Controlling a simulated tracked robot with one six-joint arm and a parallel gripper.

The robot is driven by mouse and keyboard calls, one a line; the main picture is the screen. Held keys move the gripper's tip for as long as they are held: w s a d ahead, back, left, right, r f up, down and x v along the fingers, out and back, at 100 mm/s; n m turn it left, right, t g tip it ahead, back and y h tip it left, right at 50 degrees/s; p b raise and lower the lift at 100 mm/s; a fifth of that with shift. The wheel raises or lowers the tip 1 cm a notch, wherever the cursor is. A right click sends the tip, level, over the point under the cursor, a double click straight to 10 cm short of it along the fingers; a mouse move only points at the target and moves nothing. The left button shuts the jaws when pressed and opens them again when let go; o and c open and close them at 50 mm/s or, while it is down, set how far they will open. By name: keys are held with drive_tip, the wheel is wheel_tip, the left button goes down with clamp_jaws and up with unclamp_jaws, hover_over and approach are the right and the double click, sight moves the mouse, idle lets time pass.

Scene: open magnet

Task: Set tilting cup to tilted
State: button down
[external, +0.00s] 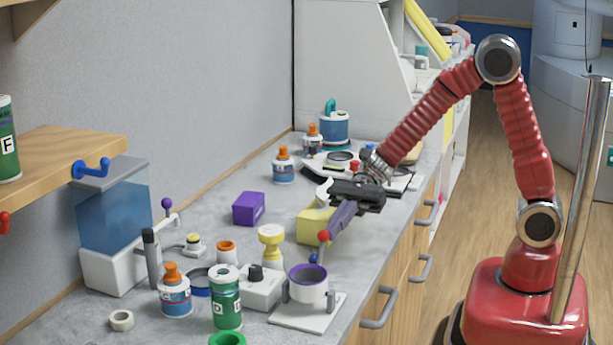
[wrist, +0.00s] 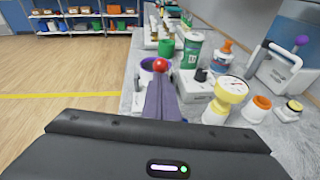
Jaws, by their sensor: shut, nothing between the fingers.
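The tilting cup (external: 308,287) is white with a purple rim and sits between posts on a white base plate (external: 305,318) near the counter's front edge. Its opening faces up and it looks upright. A red ball (external: 323,236) and a blue ball (external: 314,258) show just above and behind the cup. My gripper (external: 331,238) is shut and empty, its purple-grey fingers pointing down toward the cup. In the wrist view the fingertips (wrist: 160,80) are right by the red ball (wrist: 160,64); I cannot tell whether they touch. They hide part of the cup (wrist: 147,64).
A yellow block (external: 316,226) lies behind my fingers. Drawer handles (external: 378,308) stick out from the counter front.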

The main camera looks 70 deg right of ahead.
drive_tip(key=shift+a+r+n+h, duration=0.15)
drive_tip(key=shift+a+r+h, duration=1.3)
drive_tip(key=shift+a, duration=0.15)
drive_tip(key=shift+a+r+n+h, duration=0.15)
drive_tip(key=shift+a+r+h, duration=1.2)
drive_tip(key=shift+a+h, duration=0.15)
drive_tip(key=shift+h, duration=0.25)
drive_tip(key=shift+a+r, duration=0.25)
drive_tip(key=shift+a, duration=0.5)
drive_tip(key=shift+a+r, duration=0.2)
drive_tip(key=shift+a, duration=0.6)
drive_tip(key=shift+a+r, duration=0.25)
drive_tip(key=shift+a, duration=0.5)
drive_tip(key=v, duration=1.3)
drive_tip(key=shift+d, duration=0.15)
